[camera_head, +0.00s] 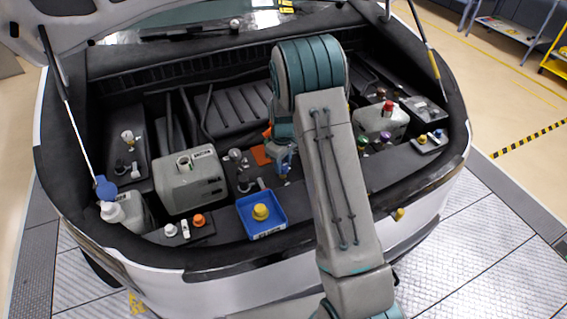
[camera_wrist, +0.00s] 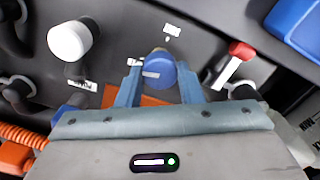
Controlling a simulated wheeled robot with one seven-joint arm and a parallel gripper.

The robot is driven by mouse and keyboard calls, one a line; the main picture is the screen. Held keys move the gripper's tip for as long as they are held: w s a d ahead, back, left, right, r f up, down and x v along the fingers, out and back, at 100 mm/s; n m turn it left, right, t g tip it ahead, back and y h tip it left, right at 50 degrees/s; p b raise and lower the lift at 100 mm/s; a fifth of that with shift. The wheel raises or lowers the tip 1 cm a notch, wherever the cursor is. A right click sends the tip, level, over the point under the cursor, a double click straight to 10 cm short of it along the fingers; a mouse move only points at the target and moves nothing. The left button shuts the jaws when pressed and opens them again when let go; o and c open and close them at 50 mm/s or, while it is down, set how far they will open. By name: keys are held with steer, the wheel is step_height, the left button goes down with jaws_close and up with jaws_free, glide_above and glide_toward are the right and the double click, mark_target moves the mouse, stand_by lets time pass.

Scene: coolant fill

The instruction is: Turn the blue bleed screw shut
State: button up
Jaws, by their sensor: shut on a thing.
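The blue bleed screw (camera_wrist: 158,72) has a round blue head with a pale slot line across it. It sits between the two fingers of my gripper (camera_wrist: 159,82) in the wrist view, and the fingers are shut on its sides. In the head view my gripper (camera_head: 284,165) reaches down into the engine bay, right of the grey tank. My arm hides much of the area there, and the screw is hard to make out in that view.
A white-capped knob (camera_wrist: 70,40) and a red-handled valve (camera_wrist: 238,52) stand close to either side of my gripper. A blue tray (camera_head: 275,221) with a yellow cap (camera_head: 261,211) lies in front. A grey tank (camera_head: 190,183) stands left.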

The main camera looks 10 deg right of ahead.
steer(key=m+b, duration=0.3)
steer(key=m, duration=0.1)
steer(key=shift+f+m, duration=0.15)
steer(key=shift+m, duration=0.15)
steer(key=m+b, duration=0.2)
steer(key=m, duration=0.8)
steer(key=shift+m+b, duration=0.4)
steer(key=m, duration=0.4)
steer(key=shift+r+m, duration=0.2)
steer(key=shift+m, duration=0.2)
steer(key=shift+a, duration=0.1)
steer(key=o, duration=1)
steer(key=shift+c, duration=0.2)
step_height(320, 180, up, 14)
steer(key=shift+b, duration=0.45)
